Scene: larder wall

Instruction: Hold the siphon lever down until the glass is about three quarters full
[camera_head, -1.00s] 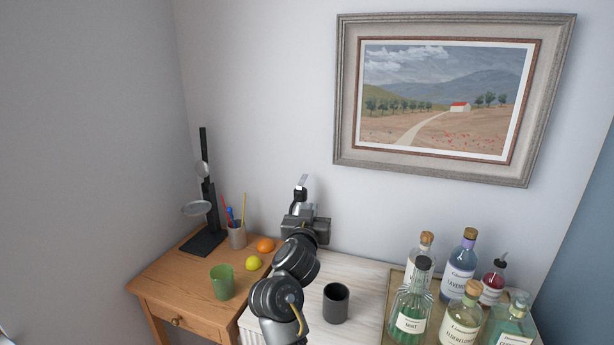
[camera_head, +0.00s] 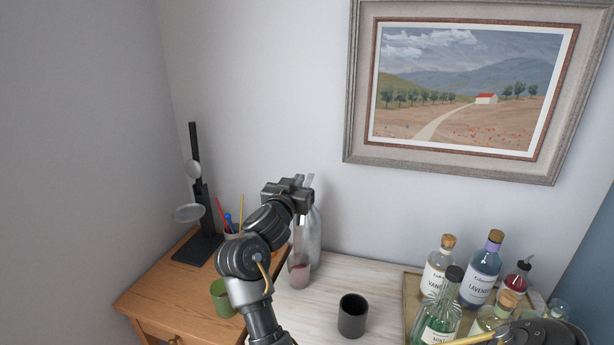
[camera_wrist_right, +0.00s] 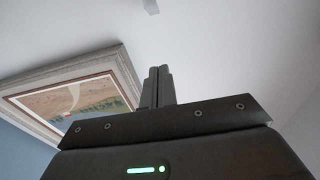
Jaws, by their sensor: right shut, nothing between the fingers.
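The siphon (camera_head: 312,240) is a tall silvery bottle standing at the back of the pale worktop, near the wall. My right gripper (camera_head: 305,182) is at its top, in front of or beside it; its head and lever are hidden and I cannot tell whether they touch. The glass (camera_head: 299,271) stands in front of the siphon's foot, with something pinkish-red in it; its level is hard to read. In the right wrist view my right gripper's fingers (camera_wrist_right: 158,88) are together with nothing between them. My left gripper is out of view.
A dark mug (camera_head: 352,318) stands in front on the worktop. A tray of bottles, including a lavender one (camera_head: 480,278), is at right. A green cup (camera_head: 222,300), pens and a black stand (camera_head: 198,250) are on the wooden table at left. My arm covers the middle.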

